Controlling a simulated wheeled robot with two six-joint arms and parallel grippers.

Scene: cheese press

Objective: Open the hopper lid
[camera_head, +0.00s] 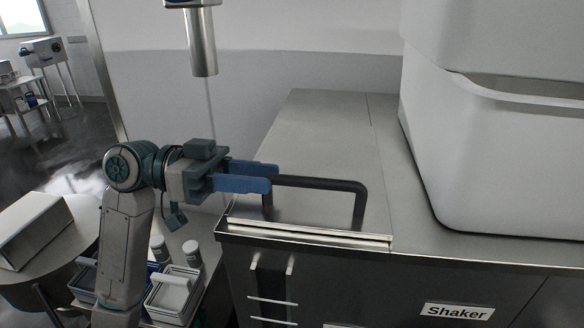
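The hopper lid (318,128) is a flat grey metal panel on the counter, lying closed. A black bar handle (330,184) stands up near its front edge. My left gripper (268,178) comes in from the left, its two blue fingers at the left end of the handle. The bar runs out from between the fingertips, and the handle's left post shows just below them. The fingers are close together, but I cannot tell whether they press on the bar. My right gripper is not in view.
A large white container (500,150) stands on the counter at the right, beside the lid. A metal cylinder (202,45) hangs above at the top. White and blue baskets (172,296) and small jars stand low at the left. A label on the front reads "Shaker" (457,311).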

